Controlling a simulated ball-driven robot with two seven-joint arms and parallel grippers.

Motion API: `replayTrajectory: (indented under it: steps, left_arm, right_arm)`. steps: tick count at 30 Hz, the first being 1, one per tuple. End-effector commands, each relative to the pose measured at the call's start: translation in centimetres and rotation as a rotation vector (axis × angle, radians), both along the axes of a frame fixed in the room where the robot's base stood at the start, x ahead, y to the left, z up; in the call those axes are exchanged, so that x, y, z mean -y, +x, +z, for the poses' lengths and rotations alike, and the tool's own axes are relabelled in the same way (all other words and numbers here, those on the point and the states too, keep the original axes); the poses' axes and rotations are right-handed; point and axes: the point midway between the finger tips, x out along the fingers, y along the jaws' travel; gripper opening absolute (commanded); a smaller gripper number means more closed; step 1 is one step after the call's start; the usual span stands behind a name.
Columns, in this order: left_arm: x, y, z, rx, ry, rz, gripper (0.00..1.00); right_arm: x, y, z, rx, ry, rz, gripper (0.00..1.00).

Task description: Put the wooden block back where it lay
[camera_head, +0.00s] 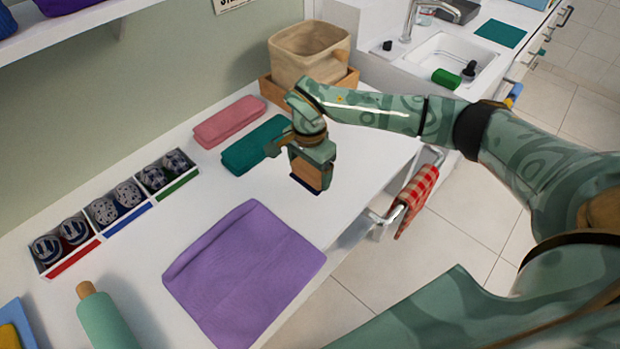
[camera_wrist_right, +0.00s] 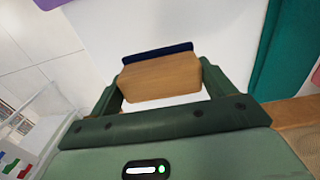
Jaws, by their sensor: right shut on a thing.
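The wooden block (camera_head: 306,172) is tan with a dark blue layer on its lower face. My right gripper (camera_head: 310,163) is shut on it. The block is over the white worktop, to the right of the green folded cloth and beyond the purple cloth. In the right wrist view the block (camera_wrist_right: 160,78) sits between both fingers of my right gripper (camera_wrist_right: 158,85), its blue face turned away from the palm. White surface shows past it; I cannot tell how high above it the block is. My left gripper is not in view.
A purple cloth (camera_head: 245,270), green cloth (camera_head: 253,145) and pink cloth (camera_head: 229,122) lie on the worktop (camera_head: 365,165). Coloured bins (camera_head: 121,220) of rolled items stand along the wall. A checked towel (camera_head: 415,195) hangs at the right edge.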

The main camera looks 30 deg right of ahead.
Motion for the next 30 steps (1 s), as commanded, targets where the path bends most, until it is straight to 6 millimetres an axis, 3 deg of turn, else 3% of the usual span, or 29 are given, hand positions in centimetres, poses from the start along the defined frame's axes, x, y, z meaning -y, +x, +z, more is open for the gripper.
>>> replayTrajectory:
  steps: [7, 12, 24, 25, 26, 30]
  left_arm:
    - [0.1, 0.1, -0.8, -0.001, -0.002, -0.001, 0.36]
    - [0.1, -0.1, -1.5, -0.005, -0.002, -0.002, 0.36]
    - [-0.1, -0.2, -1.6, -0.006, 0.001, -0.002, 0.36]
    - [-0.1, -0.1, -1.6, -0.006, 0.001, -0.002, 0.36]
    - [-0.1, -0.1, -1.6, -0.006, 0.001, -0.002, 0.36]
    - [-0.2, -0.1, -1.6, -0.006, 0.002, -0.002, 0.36]
  right_arm:
    - [0.9, 1.0, -1.8, -0.001, 0.001, -0.001, 0.63]
    - [1.0, 1.1, -4.6, 0.0, 0.003, -0.001, 0.63]
    - [1.0, 1.2, -5.1, 0.004, 0.001, -0.001, 0.63]
    - [1.0, 1.1, -5.1, 0.004, 0.001, -0.001, 0.9]
    - [1.0, 1.1, -5.1, 0.004, 0.001, -0.001, 0.98]
    - [1.0, 1.1, -5.0, 0.004, 0.001, -0.001, 1.0]
